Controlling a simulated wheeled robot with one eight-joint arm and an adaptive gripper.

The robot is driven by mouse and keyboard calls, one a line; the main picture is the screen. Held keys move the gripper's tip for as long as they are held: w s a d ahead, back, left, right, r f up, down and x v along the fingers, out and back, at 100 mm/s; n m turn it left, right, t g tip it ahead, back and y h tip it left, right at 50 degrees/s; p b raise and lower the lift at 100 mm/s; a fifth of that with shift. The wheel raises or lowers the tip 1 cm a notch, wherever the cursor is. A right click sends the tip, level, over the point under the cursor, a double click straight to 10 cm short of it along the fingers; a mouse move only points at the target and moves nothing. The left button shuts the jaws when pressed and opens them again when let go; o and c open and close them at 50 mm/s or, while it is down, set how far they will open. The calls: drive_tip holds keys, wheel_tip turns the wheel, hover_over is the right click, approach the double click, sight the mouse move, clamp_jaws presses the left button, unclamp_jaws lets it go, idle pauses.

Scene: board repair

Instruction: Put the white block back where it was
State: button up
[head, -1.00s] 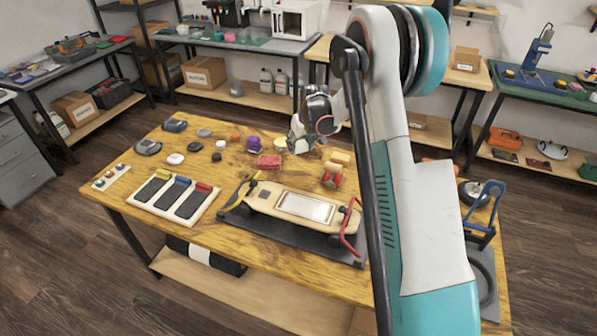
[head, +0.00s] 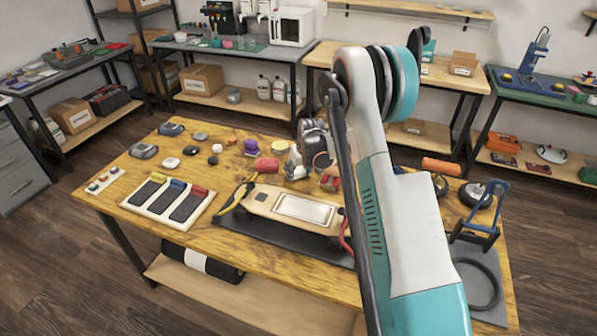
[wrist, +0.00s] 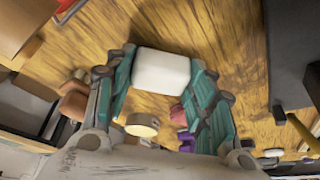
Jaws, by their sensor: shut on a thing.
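The white block (wrist: 161,71) sits between the two teal fingers of my gripper (wrist: 160,84) in the wrist view, touched on both sides. My gripper is shut on it, above the wooden workbench (wrist: 225,40). In the head view my gripper (head: 297,172) is low over the middle of the workbench (head: 110,190), just behind the skateboard (head: 258,199) and right of a red block (head: 267,166). The white block is hard to tell from the gripper there. I cannot tell whether it touches the bench.
A yellow round piece (head: 280,146) and a purple piece (head: 251,147) stand close behind and left of my gripper. The skateboard lies on a dark mat (head: 232,226) in front. My arm hides part of the right side.

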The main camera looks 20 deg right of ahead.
drive_tip(key=shift+f, duration=0.15)
drive_tip(key=o, duration=1)
drive_tip(key=shift+o, duration=0.2)
